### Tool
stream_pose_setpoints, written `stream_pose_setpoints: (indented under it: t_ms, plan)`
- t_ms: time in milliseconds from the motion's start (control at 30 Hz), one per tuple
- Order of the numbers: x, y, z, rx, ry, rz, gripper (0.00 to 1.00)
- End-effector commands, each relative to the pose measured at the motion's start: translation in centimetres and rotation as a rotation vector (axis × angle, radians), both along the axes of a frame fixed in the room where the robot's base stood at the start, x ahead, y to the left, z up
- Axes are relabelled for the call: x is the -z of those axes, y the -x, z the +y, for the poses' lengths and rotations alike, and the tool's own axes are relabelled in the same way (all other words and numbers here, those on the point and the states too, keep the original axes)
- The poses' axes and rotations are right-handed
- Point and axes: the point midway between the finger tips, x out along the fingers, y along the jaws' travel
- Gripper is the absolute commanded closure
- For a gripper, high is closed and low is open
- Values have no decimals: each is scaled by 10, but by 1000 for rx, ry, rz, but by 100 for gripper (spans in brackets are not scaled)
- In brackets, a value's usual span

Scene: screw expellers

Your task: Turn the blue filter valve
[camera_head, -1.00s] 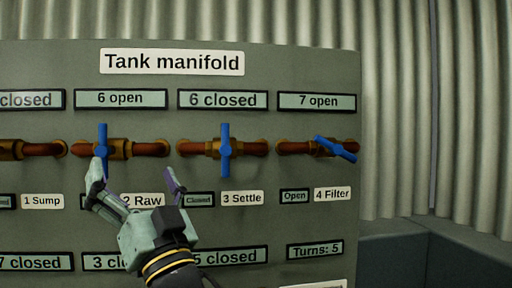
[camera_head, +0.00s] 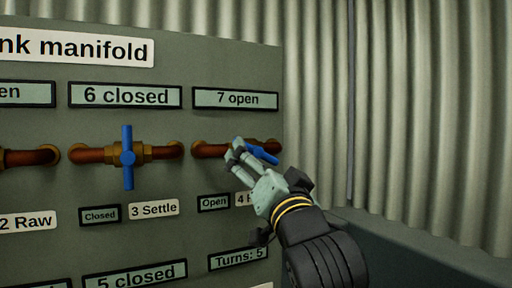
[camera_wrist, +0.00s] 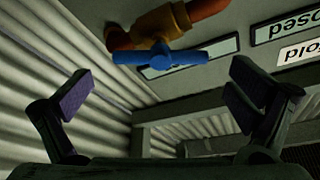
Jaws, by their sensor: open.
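The blue filter valve handle (camera_head: 262,154) sits on a brown pipe at the right end of the grey panel, above the partly covered "4 Filter" label (camera_head: 243,198). The handle lies slantwise, and my gripper hides part of it. My gripper (camera_head: 236,152) is open and empty, its fingers in front of the pipe at the left of the handle. In the wrist view the blue handle (camera_wrist: 174,57) shows beyond and above the gap between my open fingers (camera_wrist: 160,92). I cannot tell whether a finger touches it.
The settle valve (camera_head: 127,157) stands upright to the left, with a "6 closed" sign (camera_head: 126,96) above it. A "7 open" sign (camera_head: 235,99) is above the filter valve. A small "Open" plate (camera_head: 213,203) sits below it. Corrugated wall (camera_head: 400,110) lies beyond the panel's right edge.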

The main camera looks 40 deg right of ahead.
Motion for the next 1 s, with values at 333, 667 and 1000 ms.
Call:
stream_pose_setpoints:
  t_ms: [333,667,1000]
  plan:
    - [-19,-45,-20,-1,0,0,0]
    - [-20,-50,-22,0,2,-1,0]
    - [-20,-50,-22,0,2,-1,19]
